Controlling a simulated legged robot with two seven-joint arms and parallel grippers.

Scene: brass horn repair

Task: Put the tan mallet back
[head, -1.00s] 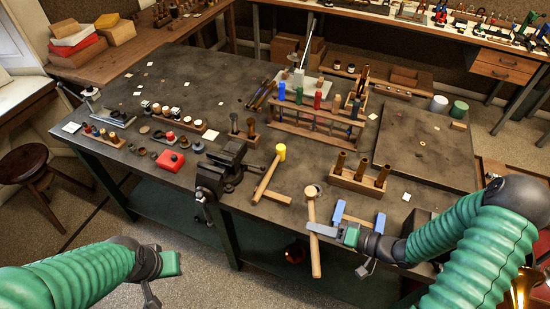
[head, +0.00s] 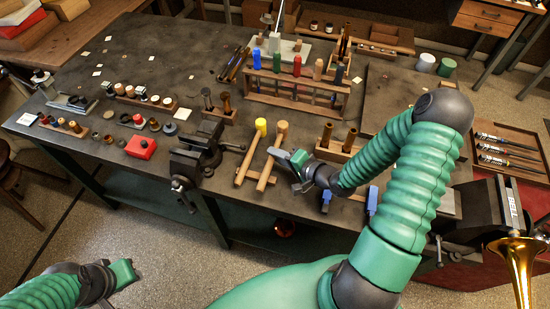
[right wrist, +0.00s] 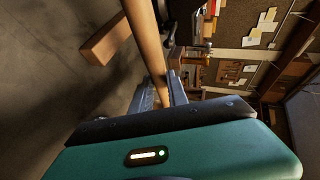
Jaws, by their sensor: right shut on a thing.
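The tan mallet (head: 273,158) is in my right gripper (head: 291,158), which is shut on its handle. Its head is toward the back and its handle slants toward the table's front edge. It is just right of the yellow-headed mallet (head: 248,158), nearly parallel to it. In the right wrist view, the tan handle (right wrist: 148,38) runs down between my right fingers (right wrist: 160,92). A wooden bar (right wrist: 104,40) lies beside the handle there. I cannot tell whether the mallet touches its rest. My left gripper (head: 122,273) is at the lower left, away from the table; its jaws are unclear.
A vise (head: 195,158) stands left of the mallets. A rack of colored-handled tools (head: 300,90) stands behind them. A wooden block with brass tubes (head: 335,150) is close right of my right gripper. Blue pads (head: 372,200) are at the front edge. A brass horn (head: 518,262) is at right.

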